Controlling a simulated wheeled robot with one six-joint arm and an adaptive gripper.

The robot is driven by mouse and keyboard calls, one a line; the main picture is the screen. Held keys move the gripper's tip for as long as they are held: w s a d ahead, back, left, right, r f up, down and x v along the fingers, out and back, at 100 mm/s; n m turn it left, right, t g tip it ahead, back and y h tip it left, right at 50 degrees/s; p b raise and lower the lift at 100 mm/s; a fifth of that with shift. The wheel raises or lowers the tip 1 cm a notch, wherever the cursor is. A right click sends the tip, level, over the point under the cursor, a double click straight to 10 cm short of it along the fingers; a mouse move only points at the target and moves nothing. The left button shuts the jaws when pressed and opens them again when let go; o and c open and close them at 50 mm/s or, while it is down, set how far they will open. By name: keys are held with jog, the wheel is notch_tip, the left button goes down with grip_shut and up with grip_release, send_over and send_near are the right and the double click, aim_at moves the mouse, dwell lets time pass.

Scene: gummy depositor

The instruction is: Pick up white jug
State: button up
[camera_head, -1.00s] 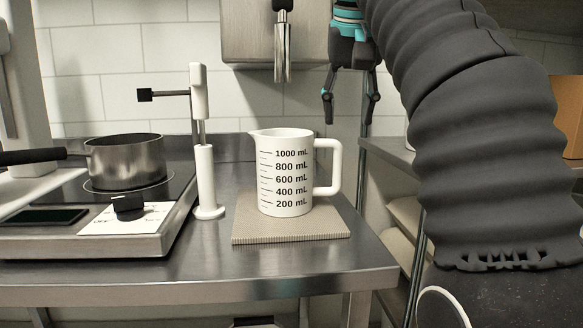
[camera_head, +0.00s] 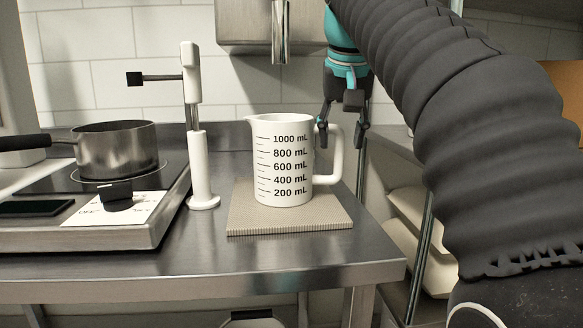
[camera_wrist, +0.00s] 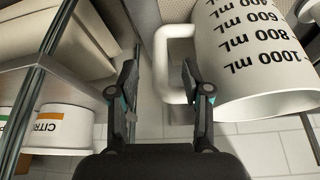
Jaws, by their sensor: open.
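The white jug (camera_head: 283,165) stands upright on a beige textured mat (camera_head: 245,222) on the steel counter, with black volume marks on its front and its handle (camera_head: 337,155) to the right. My gripper (camera_head: 342,142) is open, pointing down at the handle's upper right. In the wrist view the jug (camera_wrist: 275,85) fills the upper right, and its handle (camera_wrist: 160,65) lies between and just ahead of the fingertips of my gripper (camera_wrist: 158,75). The fingers hold nothing. I cannot tell whether a finger touches the handle.
A steel pot (camera_head: 117,150) sits on a hot plate (camera_head: 110,240) at left. A white stand (camera_head: 201,165) with a side arm is between pot and jug. A rack with white tubs (camera_wrist: 55,128) lies beyond the counter's right edge.

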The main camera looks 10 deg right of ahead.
aim_at(340, 152)
jog(key=shift+b+x, duration=0.75)
jog(key=shift+x, duration=1.85)
grip_shut()
